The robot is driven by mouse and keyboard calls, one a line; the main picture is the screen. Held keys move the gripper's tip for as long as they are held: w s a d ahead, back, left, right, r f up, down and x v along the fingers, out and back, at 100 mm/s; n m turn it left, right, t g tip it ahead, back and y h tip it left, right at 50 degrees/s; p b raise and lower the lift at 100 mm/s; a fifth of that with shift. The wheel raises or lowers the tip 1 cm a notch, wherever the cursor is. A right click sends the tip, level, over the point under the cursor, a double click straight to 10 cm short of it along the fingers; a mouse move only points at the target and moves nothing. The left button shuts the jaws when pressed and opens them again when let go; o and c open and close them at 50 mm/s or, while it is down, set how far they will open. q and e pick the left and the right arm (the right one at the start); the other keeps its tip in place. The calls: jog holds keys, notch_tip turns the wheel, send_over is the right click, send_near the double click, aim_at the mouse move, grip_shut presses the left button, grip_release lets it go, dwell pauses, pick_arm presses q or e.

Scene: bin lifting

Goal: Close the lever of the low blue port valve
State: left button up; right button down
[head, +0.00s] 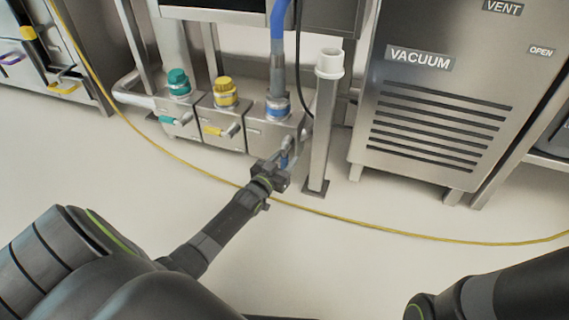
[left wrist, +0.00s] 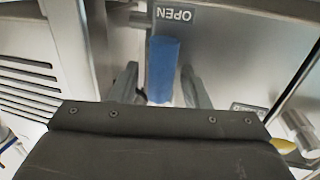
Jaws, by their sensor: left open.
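The low blue port valve is a steel box (head: 262,134) with a blue collar and hose on top, at the right end of a row of three. Its blue lever (left wrist: 162,68) shows upright in the left wrist view, beside an upside-down OPEN label (left wrist: 174,14). In the head view the lever is a small blue patch (head: 284,160), mostly hidden by my gripper. My left gripper (head: 290,150) is open, with one finger on each side of the lever; contact cannot be told. My right gripper is out of view; only my right arm shows.
Green-capped (head: 178,84) and yellow-capped (head: 226,92) valves stand left of the blue one. A steel post (head: 322,130) with a white top stands close right of my gripper. The VACUUM cabinet (head: 440,100) is further right. A yellow cable (head: 400,231) crosses the clear floor.

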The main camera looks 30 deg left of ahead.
pick_arm(q)
jog(key=shift+w, duration=0.1)
grip_shut()
jog(key=shift+r, duration=0.1)
dwell(0.3)
